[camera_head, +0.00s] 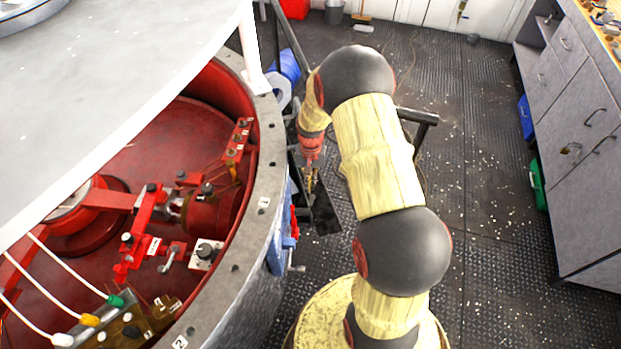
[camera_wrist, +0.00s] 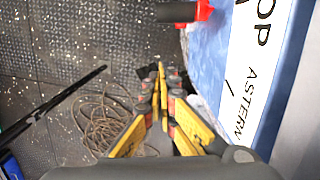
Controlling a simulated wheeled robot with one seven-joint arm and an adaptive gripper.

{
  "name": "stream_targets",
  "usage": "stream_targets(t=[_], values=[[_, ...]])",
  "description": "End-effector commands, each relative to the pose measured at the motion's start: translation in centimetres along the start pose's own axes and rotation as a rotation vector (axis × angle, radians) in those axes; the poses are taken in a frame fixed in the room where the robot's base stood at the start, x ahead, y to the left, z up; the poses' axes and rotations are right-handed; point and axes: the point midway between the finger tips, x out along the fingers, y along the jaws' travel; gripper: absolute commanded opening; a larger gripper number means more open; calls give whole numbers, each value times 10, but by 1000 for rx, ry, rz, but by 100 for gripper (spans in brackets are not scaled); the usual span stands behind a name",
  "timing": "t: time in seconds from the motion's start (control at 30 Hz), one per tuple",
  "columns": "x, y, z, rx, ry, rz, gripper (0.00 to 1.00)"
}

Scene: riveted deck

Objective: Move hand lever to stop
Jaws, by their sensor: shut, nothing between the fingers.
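In the wrist view the hand lever (camera_wrist: 180,12) shows at the top edge as a dark cylindrical grip on a red part. Beside it is a blue panel (camera_wrist: 208,55) with a white label plate (camera_wrist: 258,60) reading "OP" and "ASTERN". My gripper (camera_wrist: 161,70) is shut and empty, with its yellow fingers together, below and apart from the lever. In the head view my gripper (camera_head: 311,185) hangs beside the round machine housing. A red part (camera_head: 294,222) shows on the blue panel (camera_head: 280,245) on the housing's side; I cannot tell the lever's position there.
The round housing (camera_head: 262,180) with red machinery inside fills the left. A dark railing (camera_head: 425,117) stands behind my arm. Coiled rope (camera_wrist: 103,120) lies on the deck. Grey cabinets (camera_head: 580,130) stand at the right, with clear deck between them and my arm.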

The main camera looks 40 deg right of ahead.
Motion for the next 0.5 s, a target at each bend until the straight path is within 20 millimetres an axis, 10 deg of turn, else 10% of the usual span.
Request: stream_targets(t=[0.5], values=[[26,0,38,1,1,-1,0]])
